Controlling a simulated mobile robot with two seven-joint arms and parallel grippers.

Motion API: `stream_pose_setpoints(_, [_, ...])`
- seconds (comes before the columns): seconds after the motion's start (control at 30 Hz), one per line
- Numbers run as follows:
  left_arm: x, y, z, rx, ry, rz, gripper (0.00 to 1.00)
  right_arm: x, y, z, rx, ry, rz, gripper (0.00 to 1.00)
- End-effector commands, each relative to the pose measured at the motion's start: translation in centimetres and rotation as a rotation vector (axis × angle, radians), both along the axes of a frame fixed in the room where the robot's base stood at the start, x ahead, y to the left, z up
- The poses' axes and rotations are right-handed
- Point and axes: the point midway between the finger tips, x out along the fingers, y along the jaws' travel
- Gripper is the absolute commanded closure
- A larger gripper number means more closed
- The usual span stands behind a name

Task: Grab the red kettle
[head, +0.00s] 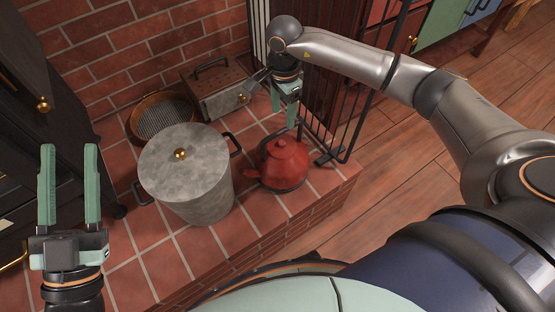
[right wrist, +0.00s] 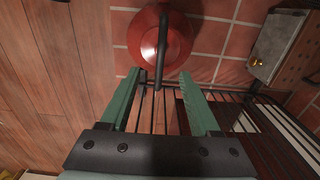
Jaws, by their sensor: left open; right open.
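The red kettle (head: 284,163) stands upright on the tiled brick ledge, right of the large grey pot. In the right wrist view the kettle (right wrist: 142,42) is at the top centre, with its dark handle (right wrist: 162,45) pointing toward the gap between the fingers. My right gripper (head: 285,112) is open and empty, above and just behind the kettle in the head view. In the right wrist view its green fingers (right wrist: 157,96) are spread, one to each side of the handle's line. My left gripper (head: 69,152) is open and empty at the far left, well away from the kettle.
A grey lidded pot (head: 188,178) stands left of the kettle. Behind it are a round sieve (head: 139,128) and a metal box (head: 215,92) with a handle. A black barred screen (head: 334,95) stands close to my right gripper. The ledge's front tiles (head: 262,212) are bare.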

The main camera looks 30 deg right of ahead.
Motion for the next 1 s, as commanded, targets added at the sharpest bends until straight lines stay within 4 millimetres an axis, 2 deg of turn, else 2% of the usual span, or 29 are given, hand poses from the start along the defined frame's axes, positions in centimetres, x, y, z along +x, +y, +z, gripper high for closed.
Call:
stream_pose_setpoints(0.03, [-0.5,-0.1,0.8,0.001,-0.044,-0.008,0.53,-0.2,0.1,-1.2,0.001,0.006,0.000,0.37])
stream_pose_setpoints(0.2, [-2.5,-0.4,3.7,0.002,-0.197,-0.038,0.53,-0.1,0.2,-3.8,0.004,0.005,0.000,0.37])
stream_pose_setpoints(0.4, [-4.3,-0.7,5.7,0.006,-0.303,-0.060,0.53,-0.1,0.2,-5.4,0.005,0.003,-0.001,0.37])
stream_pose_setpoints(0.57, [-4.6,-0.8,5.9,0.005,-0.321,-0.066,0.53,-0.1,0.2,-6.0,0.007,0.002,-0.001,0.37])
stream_pose_setpoints(0.83, [-4.7,-0.9,4.6,-0.007,-0.319,-0.078,0.53,-0.1,0.3,-9.9,0.006,0.005,-0.002,0.37])
stream_pose_setpoints(1.0, [-4.6,-0.9,4.3,-0.012,-0.314,-0.082,0.53,0.0,0.3,-10.9,0.007,0.002,-0.001,0.37])
